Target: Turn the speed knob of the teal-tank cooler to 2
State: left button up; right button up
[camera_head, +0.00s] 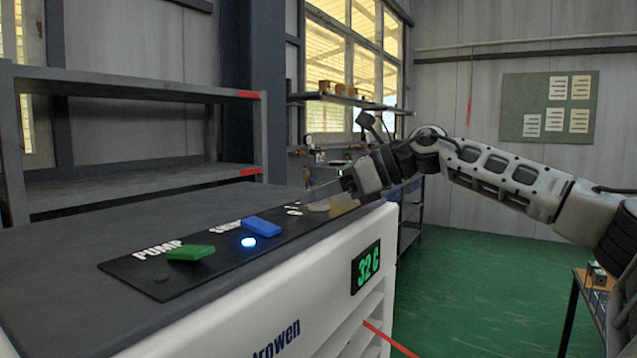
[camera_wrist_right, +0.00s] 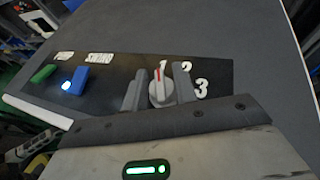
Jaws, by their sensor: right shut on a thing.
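The cooler (camera_head: 310,305) has a white body and a dark top with a black control panel (camera_head: 150,285). In the right wrist view the speed knob (camera_wrist_right: 160,95) is a light grey dial with a red pointer line directed at the 1. The digits 1, 2 and 3 curve around its far and right side. My right gripper (camera_wrist_right: 159,88) has one finger on each side of the knob and is shut on it. In the head view my right gripper (camera_head: 346,187) is at the panel's far end and hides most of the knob. No teal tank is visible.
A green pump switch (camera_head: 190,252) and a blue switch (camera_head: 262,227) sit on the near panel, beside a lit blue lamp (camera_head: 248,242). The front display (camera_head: 366,267) reads 32 C. A grey shelf (camera_head: 130,85) stands behind the cooler.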

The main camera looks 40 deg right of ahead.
jog(key=shift+f, duration=0.2)
dwell(0.3)
jog(key=o, duration=1)
jog(key=shift+c, duration=0.2)
jog(key=shift+r, duration=0.1)
